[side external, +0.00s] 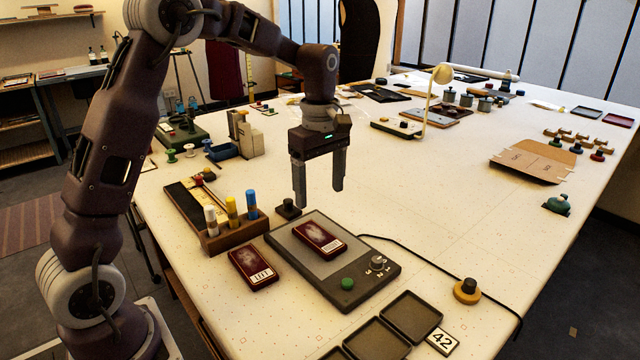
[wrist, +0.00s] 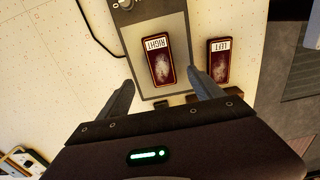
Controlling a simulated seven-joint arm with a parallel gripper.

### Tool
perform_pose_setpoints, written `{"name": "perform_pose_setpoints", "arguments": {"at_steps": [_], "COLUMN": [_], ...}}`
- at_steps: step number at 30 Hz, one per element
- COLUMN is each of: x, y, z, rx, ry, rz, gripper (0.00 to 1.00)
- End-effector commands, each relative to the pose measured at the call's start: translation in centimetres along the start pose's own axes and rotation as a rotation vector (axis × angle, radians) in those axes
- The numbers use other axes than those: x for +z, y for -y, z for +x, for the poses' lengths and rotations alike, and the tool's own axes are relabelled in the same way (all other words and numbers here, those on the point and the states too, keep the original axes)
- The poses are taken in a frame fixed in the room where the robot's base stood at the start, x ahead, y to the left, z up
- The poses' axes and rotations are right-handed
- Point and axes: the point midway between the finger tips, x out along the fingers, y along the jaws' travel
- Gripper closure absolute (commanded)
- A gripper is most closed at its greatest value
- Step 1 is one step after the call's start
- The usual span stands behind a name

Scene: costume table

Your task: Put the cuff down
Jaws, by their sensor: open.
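A dark red cuff labelled RIGHT (wrist: 158,62) lies flat on the grey panel of a device; in the side view this cuff (side external: 317,238) rests near the panel's middle. A second dark red cuff labelled LEFT (wrist: 219,65) lies on the table beside the device; it also shows in the side view (side external: 252,270). My gripper (side external: 319,196) is open and empty, pointing down above the device, apart from both cuffs. In the wrist view its fingertips (wrist: 160,79) frame the near end of the RIGHT cuff.
The grey device (side external: 365,298) has a green button (side external: 347,284), a knob and a cable. A wooden rack (side external: 238,238) with capped tubes stands to its left. Dark trays (side external: 411,315) and a 42 card (side external: 441,341) lie in front. The table's middle right is mostly clear.

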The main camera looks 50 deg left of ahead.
Motion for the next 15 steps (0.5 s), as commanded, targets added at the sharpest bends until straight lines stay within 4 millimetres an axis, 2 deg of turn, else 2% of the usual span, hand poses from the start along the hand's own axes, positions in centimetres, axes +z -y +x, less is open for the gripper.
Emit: {"name": "perform_pose_setpoints", "arguments": {"at_steps": [3,7,9,11,14,15], "x": [0.0,0.1,0.6,1.6,3.8,4.6], "y": [0.0,0.1,1.0,2.8,8.0,10.6], "z": [-1.1,-1.4,-2.6,-4.5,-8.2,-9.2], "rx": [0.001,0.002,0.023,0.06,0.15,0.188], "ry": [0.0,0.0,-0.005,-0.015,-0.057,-0.083], "rz": [0.001,0.008,0.066,0.179,0.478,0.615], "gripper": [0.24,0.24,0.24,0.24,0.24,0.24]}}
